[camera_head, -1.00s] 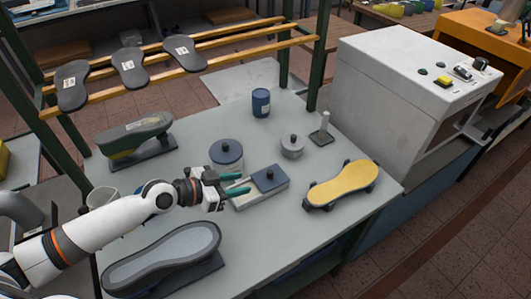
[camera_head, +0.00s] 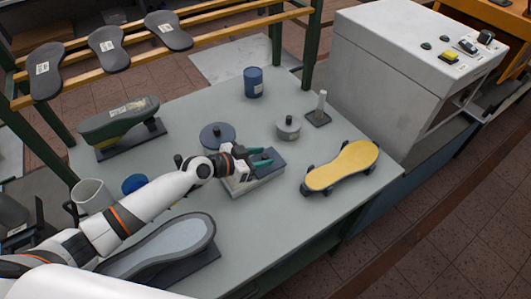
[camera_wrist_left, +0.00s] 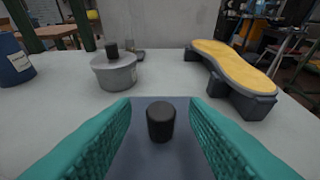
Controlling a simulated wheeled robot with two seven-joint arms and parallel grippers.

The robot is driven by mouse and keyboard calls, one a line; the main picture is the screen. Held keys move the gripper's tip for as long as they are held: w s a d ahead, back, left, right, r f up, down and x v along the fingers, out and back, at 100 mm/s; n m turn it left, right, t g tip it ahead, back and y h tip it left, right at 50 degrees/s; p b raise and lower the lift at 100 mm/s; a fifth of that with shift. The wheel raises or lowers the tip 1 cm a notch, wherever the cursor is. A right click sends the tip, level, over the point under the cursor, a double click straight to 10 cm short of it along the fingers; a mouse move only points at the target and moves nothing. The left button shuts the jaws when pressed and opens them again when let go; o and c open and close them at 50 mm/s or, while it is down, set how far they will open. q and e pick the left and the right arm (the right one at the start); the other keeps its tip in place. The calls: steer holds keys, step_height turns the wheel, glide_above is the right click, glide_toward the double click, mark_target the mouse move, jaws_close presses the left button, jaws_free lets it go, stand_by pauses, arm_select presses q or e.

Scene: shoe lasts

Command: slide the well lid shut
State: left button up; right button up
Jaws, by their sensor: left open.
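The well (camera_head: 270,181) is a low pale box near the middle of the table. Its dark blue-grey lid (camera_head: 267,168) has a short black knob, partly hidden by my gripper in the head view. In the left wrist view the lid (camera_wrist_left: 160,165) lies flat below, and its black knob (camera_wrist_left: 161,119) stands upright between my fingers. My left gripper (camera_head: 258,159) is open, its green fingers on either side of the knob with gaps to both. My right gripper is not in view.
A yellow sole on a stand (camera_head: 342,167) is at the right. A blue can (camera_head: 253,82) stands at the back. A grey sole form (camera_head: 165,250) lies in front.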

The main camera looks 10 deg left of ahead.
arm_select(q)
steer(key=shift+x, duration=1.05)
jaws_close()
steer(key=s+a+b, duration=0.4)
steer(key=s+a, duration=0.1)
steer(key=shift+s+a+f, duration=0.2)
steer(key=shift+s+a, duration=0.2)
steer(key=shift+s+a+r, duration=0.1)
steer(key=shift+s+a, duration=0.1)
steer(key=shift+s, duration=0.1)
